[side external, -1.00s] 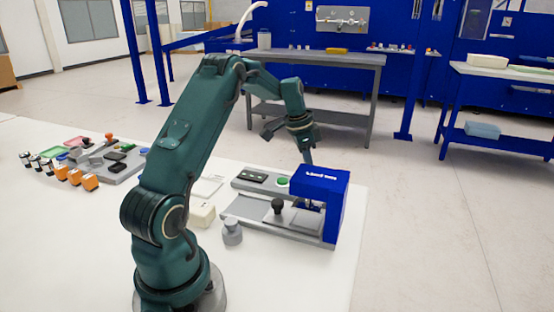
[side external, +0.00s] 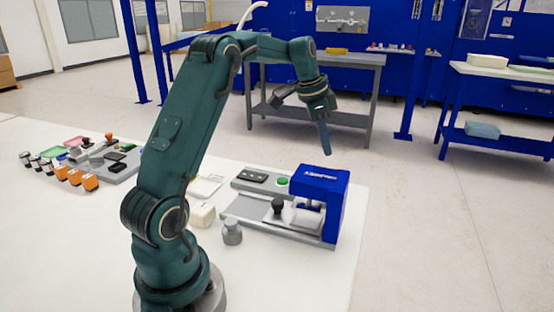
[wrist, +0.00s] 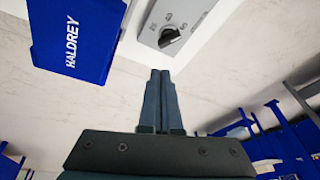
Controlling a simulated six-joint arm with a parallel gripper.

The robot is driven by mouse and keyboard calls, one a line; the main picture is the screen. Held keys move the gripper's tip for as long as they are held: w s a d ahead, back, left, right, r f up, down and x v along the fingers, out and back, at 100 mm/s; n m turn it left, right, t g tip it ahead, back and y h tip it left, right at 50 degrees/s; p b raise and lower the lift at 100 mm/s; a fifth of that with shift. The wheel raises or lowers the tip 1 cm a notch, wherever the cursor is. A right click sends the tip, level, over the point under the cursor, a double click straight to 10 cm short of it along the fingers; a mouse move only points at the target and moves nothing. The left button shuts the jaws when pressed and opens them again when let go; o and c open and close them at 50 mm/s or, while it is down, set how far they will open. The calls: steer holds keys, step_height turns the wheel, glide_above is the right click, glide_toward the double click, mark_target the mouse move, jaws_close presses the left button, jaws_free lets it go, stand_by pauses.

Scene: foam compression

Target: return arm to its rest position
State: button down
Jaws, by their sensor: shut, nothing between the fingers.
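My gripper (side external: 325,138) is raised in the air above and behind the blue press head, apart from it, fingers pointing down. In the wrist view its two fingers (wrist: 160,80) are together with nothing between them. The compression machine has a blue head (side external: 322,190) and a grey base (side external: 262,225) on the white table. A light block, which looks like foam, lies under or beside the head; the exact contact cannot be told. In the wrist view the blue head (wrist: 75,35) shows at upper left, with a grey dial panel (wrist: 180,25) to its right.
A grey weight (side external: 232,232) and a cream block (side external: 202,215) stand left of the machine. A grey workbench (side external: 345,62) stands behind. The air around my gripper is clear.

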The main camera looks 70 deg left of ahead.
steer(key=shift+m+t, duration=0.5)
steer(key=shift+m, duration=0.2)
steer(key=s+d+r, duration=0.1)
steer(key=d+r, duration=0.1)
steer(key=d, duration=0.1)
steer(key=d+r, duration=0.2)
steer(key=d, duration=0.1)
steer(key=s+d+r, duration=0.1)
steer(key=d+r, duration=0.1)
steer(key=d, duration=0.1)
steer(key=shift+s+d+r, duration=0.15)
steer(key=shift+s+r, duration=0.15)
steer(key=shift+r, duration=0.1)
steer(key=s+d+r, duration=0.2)
steer(key=s+d, duration=0.4)
steer(key=d, duration=0.1)
steer(key=s+d+f+n, duration=0.1)
steer(key=s+f+n, duration=0.1)
steer(key=s, duration=0.4)
steer(key=s+d+f+n+t, duration=0.1)
steer(key=s+d+f+n, duration=0.1)
steer(key=s+f, duration=0.3)
steer(key=shift+s+d+f+n, duration=0.2)
steer(key=shift+s+n, duration=0.3)
steer(key=shift+n, duration=0.3)
